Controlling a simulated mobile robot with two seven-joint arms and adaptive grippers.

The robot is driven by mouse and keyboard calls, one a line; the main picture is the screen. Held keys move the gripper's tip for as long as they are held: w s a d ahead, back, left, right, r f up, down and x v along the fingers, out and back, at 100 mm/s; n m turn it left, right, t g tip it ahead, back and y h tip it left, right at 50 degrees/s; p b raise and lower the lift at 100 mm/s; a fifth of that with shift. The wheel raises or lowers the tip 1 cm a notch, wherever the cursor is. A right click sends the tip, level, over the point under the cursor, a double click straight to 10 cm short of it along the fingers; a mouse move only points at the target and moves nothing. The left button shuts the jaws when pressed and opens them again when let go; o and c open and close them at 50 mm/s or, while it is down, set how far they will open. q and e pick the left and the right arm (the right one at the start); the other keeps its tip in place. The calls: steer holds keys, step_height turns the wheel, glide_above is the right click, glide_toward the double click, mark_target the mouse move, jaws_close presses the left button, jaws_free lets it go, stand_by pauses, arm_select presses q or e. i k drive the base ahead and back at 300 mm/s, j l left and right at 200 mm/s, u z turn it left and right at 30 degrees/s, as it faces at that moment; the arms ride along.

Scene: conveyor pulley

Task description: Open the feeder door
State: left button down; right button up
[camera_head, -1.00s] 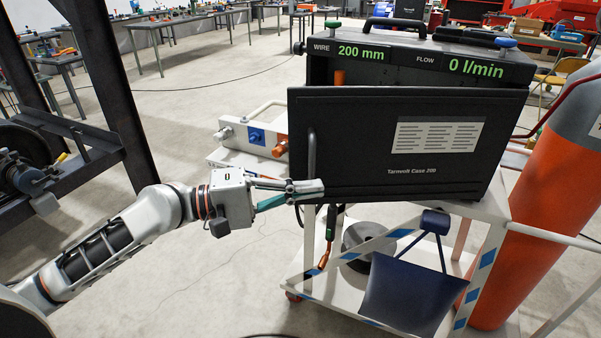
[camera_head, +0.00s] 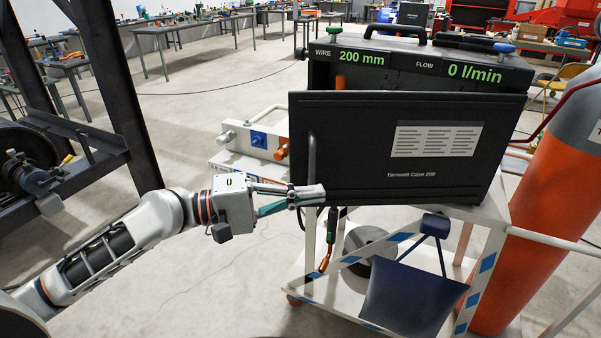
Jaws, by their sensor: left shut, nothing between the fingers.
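The feeder door (camera_head: 365,160) is a black panel with a white label and the words "Tarnvolt Case 200". It stands in front of the dark feeder case (camera_head: 425,75), whose displays read 200 mm and 0 l/min. A gap shows between the door's top edge and the case. A grey upright handle (camera_head: 311,160) is at the door's left edge. My left gripper (camera_head: 318,194) is shut, its fingertips at the door's lower left corner, close below the handle; whether they touch is unclear. My right gripper is not in view.
The feeder stands on a white cart with a lower shelf (camera_head: 330,300). A dark blue mask-like object (camera_head: 410,295) hangs at the front. An orange gas cylinder (camera_head: 530,230) stands at right. Dark steel posts (camera_head: 110,80) rise at left. Floor between is clear.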

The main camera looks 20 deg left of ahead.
mark_target(370, 148)
steer(key=j, duration=0.45)
steer(key=i+j+z, duration=0.1)
steer(key=j, duration=0.2)
steer(key=i+j, duration=0.1)
steer(key=j, duration=0.15)
steer(key=i+j+z, duration=0.15)
steer(key=j, duration=0.15)
steer(key=k, duration=0.05)
